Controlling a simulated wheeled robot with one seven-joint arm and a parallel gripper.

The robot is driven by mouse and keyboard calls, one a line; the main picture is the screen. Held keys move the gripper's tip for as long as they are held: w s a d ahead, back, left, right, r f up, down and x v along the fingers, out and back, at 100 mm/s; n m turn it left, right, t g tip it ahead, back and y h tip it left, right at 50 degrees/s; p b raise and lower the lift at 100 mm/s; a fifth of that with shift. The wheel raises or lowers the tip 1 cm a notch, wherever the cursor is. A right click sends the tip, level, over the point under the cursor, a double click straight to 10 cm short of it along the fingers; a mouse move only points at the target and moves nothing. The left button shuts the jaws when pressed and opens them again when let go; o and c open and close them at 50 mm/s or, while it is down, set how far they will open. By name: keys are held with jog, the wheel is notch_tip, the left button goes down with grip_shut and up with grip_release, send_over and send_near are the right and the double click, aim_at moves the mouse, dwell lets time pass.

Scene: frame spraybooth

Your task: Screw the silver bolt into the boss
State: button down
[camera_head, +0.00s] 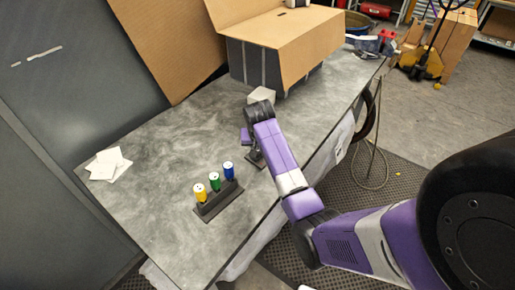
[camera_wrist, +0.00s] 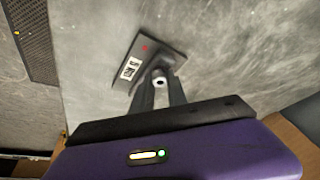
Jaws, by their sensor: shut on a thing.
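My gripper (camera_wrist: 158,88) points down at a dark base plate (camera_wrist: 172,52) with a red dot and a white label in the wrist view. Its two dark fingers are shut on a small silver piece with a dark round centre, which looks like the silver bolt (camera_wrist: 159,80). The bolt is at or just above the plate; the boss is hidden, and I cannot tell how deep the bolt sits. In the head view my arm hides most of the gripper, and part of the plate (camera_head: 257,161) shows beneath it.
A dark rack (camera_head: 218,205) with yellow (camera_head: 200,193), green (camera_head: 214,181) and blue (camera_head: 229,171) capped pieces stands left of my arm on the grey table (camera_head: 150,185). White sheets (camera_head: 108,165) lie at the left. A large cardboard box (camera_head: 285,48) stands at the back.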

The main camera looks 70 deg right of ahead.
jog(key=shift+w+m+g, duration=0.15)
jog(key=shift+m+g, duration=0.25)
jog(key=shift+m, duration=0.8)
jog(key=shift+m+g, duration=0.5)
jog(key=shift+m, duration=0.6)
jog(key=shift+w+m, duration=0.1)
jog(key=shift+m, duration=0.4)
jog(key=shift+m+g+b, duration=0.35)
jog(key=shift+m+g, duration=0.25)
jog(key=shift+m, duration=0.6)
jog(key=shift+m+g, duration=0.3)
jog(key=shift+m, duration=0.3)
jog(key=m+b, duration=0.2)
jog(key=shift+w+f+m+g+y, duration=0.2)
jog(key=shift+m+g+y, duration=0.1)
jog(key=shift+m+g, duration=0.1)
jog(key=shift+s+r+m+g+b, duration=0.2)
jog(key=shift+m+g+b, duration=0.2)
jog(key=shift+m, duration=0.5)
